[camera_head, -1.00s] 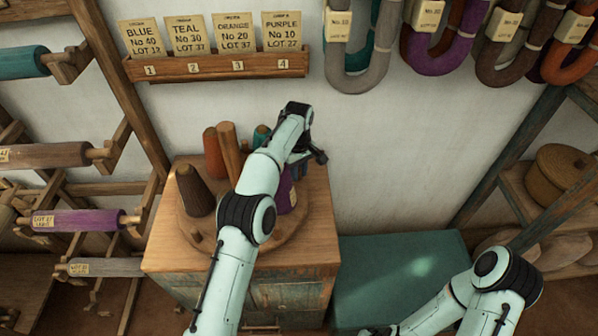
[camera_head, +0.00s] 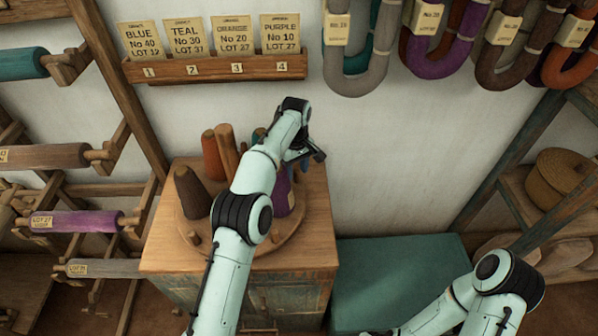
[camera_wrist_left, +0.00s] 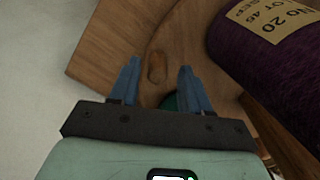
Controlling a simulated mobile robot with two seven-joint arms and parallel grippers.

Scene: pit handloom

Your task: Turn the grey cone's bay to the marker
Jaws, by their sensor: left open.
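A round wooden turntable (camera_head: 262,246) lies on a cabinet and carries several yarn cones. A dark brown cone (camera_head: 191,192), an orange cone (camera_head: 211,155) and a purple cone (camera_head: 283,196) show; a teal cone (camera_head: 259,135) is partly covered by my left arm. I cannot make out a grey cone or the marker. My left gripper (camera_head: 310,156) is at the turntable's far right side. In the left wrist view it is open (camera_wrist_left: 157,68), its fingers either side of a small wooden peg (camera_wrist_left: 156,68). The labelled purple cone (camera_wrist_left: 285,75) is beside it. My right gripper is out of view.
The wooden cabinet (camera_head: 190,262) stands against the white wall, with a teal chest (camera_head: 395,265) to its right. A card rack (camera_head: 215,68) and yarn hanks (camera_head: 345,75) hang above. Bobbin racks (camera_head: 75,221) fill the left; shelves stand at right.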

